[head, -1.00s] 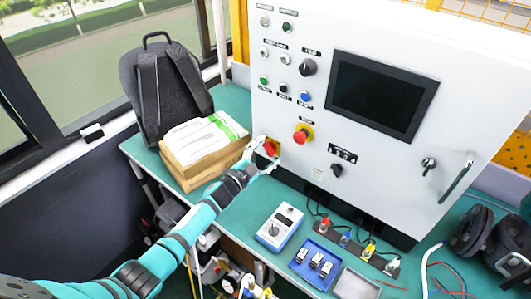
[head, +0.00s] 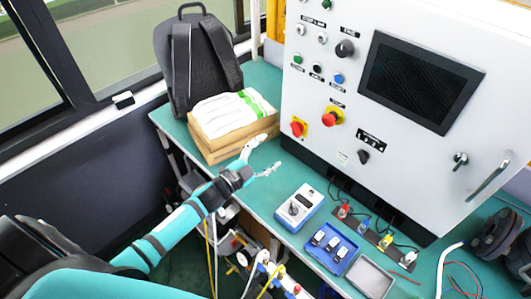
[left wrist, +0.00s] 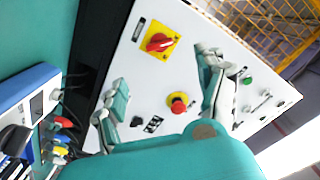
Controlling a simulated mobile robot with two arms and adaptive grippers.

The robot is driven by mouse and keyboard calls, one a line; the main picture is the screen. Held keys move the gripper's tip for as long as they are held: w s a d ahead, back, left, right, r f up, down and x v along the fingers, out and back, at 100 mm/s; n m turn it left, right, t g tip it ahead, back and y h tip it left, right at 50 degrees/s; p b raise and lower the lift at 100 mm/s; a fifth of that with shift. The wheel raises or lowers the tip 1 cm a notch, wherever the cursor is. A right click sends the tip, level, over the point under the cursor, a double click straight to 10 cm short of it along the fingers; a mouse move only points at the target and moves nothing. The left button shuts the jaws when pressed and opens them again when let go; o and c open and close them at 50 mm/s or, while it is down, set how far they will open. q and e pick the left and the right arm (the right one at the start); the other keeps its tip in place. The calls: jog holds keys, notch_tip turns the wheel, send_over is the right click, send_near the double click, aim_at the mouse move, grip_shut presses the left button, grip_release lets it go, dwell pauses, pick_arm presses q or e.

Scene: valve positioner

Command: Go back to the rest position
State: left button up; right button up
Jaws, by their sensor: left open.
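My left gripper (head: 262,158) is open and empty. It is above the green table (head: 262,205), in front of the white control cabinet (head: 300,92), and apart from it. The red rotary switch on a yellow plate (head: 297,128) is on the cabinet's lower left, up and right of the fingers. In the left wrist view my open fingers (left wrist: 163,70) point toward the cabinet face, with nothing between them. The red switch (left wrist: 160,42) shows there beyond the gap. My right gripper is in neither view.
A wooden box with white packs (head: 235,140) stands just behind the left gripper, with a dark backpack (head: 203,65) behind it. A white-and-blue meter (head: 299,207), a blue tray (head: 333,247) and a grey tray (head: 370,277) lie to the right. Cabling (head: 250,270) hangs below the table edge.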

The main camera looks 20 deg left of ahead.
pick_arm(q)
jog(key=shift+s, duration=0.1)
dwell(0.5)
jog(key=s+d+f+n+g+y, duration=0.15)
jog(key=s+n+g, duration=0.25)
jog(key=s, duration=0.6)
jog(key=s+d+f+n+g+y, duration=0.1)
jog(key=s+n+g+y, duration=0.3)
jog(key=s, duration=0.7)
jog(key=s+d+f+n+g+y, duration=0.1)
jog(key=s+n+g, duration=0.3)
jog(key=s, duration=0.6)
notch_tip(320, 180, down, 30)
jog(key=s+m+g+b, duration=0.1)
jog(key=s+g+b, duration=0.1)
jog(key=g+b, duration=0.1)
jog(key=s+a+f+g+b, duration=0.1)
jog(key=s+a+f, duration=0.2)
jog(key=s+f, duration=1.3)
jog(key=shift+f+m, duration=0.3)
jog(key=shift+f, duration=0.2)
